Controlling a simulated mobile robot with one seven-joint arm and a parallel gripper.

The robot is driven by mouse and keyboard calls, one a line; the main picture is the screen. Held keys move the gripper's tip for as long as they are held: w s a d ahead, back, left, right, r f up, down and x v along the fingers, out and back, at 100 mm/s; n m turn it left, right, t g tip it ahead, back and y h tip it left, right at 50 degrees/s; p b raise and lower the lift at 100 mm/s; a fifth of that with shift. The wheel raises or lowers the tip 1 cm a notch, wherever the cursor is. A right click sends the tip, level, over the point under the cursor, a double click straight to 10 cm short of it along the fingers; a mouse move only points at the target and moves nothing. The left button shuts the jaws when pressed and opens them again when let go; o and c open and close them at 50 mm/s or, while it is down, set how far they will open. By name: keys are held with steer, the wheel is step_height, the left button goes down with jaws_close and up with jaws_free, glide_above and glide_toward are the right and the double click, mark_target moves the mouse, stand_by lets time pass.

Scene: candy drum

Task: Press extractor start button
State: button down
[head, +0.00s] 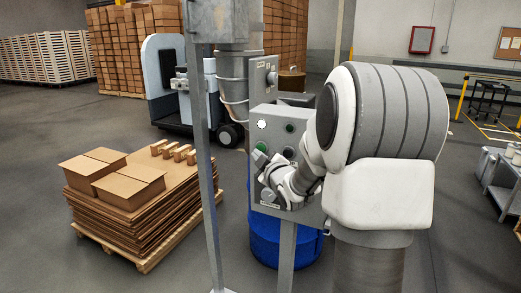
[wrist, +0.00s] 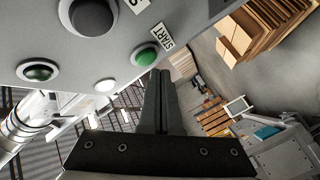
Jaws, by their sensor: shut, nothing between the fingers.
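The grey control panel (head: 271,116) stands on a post in the middle of the head view. In the wrist view the panel (wrist: 200,12) fills the top left. A green button (wrist: 146,57) sits beside the START label (wrist: 162,36). My gripper (wrist: 161,74) is shut and empty, its fingertips just below and right of that button. I cannot tell whether they touch it. In the head view my gripper (head: 259,158) is in front of the panel's lower part, hiding some controls there.
The panel also carries a second green button (wrist: 38,73), a white lamp (wrist: 105,85) and a dark knob (wrist: 92,16). A blue drum (head: 268,240) stands under the panel. A grey upright post (head: 207,180) rises left of it. A cardboard pallet (head: 145,262) stands farther left.

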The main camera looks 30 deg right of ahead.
steer(key=shift+w+d, duration=0.1)
steer(key=shift+d, duration=0.05)
stand_by(0.5)
steer(key=shift+w+d+b, duration=0.2)
steer(key=shift+b, duration=0.15)
steer(key=shift+w+d, duration=0.25)
steer(key=shift+d, duration=0.1)
stand_by(0.8)
steer(key=shift+s+a+b, duration=0.1)
steer(key=shift+b, duration=0.2)
steer(key=shift+s+a+b, duration=0.45)
steer(key=shift+a+b, duration=0.05)
steer(key=shift+a, duration=0.05)
